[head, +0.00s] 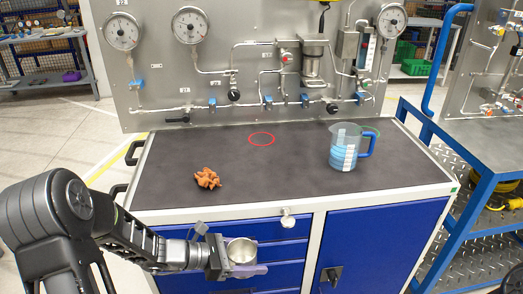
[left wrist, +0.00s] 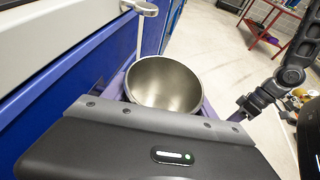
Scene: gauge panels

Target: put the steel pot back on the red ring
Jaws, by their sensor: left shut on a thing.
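The steel pot (head: 241,251) is a small round metal cup, open at the top and looking empty. My left gripper (head: 238,262) is shut on it and holds it upright in front of the cabinet's blue drawers, below the worktop. In the left wrist view the pot (left wrist: 164,84) sits between the purple fingers, partly hidden by the gripper body. The red ring (head: 262,139) is a thin outline on the dark worktop near the panel, with nothing on it. A black arm, seemingly my right, shows in the left wrist view; its jaws are not clear.
The dark worktop (head: 270,180) carries an orange-brown lumpy object (head: 207,178) at front left and a jug with blue contents (head: 346,147) at right. The gauge panel (head: 150,75) stands behind the ring. A drawer knob (head: 288,218) sticks out at the front. The worktop's middle is clear.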

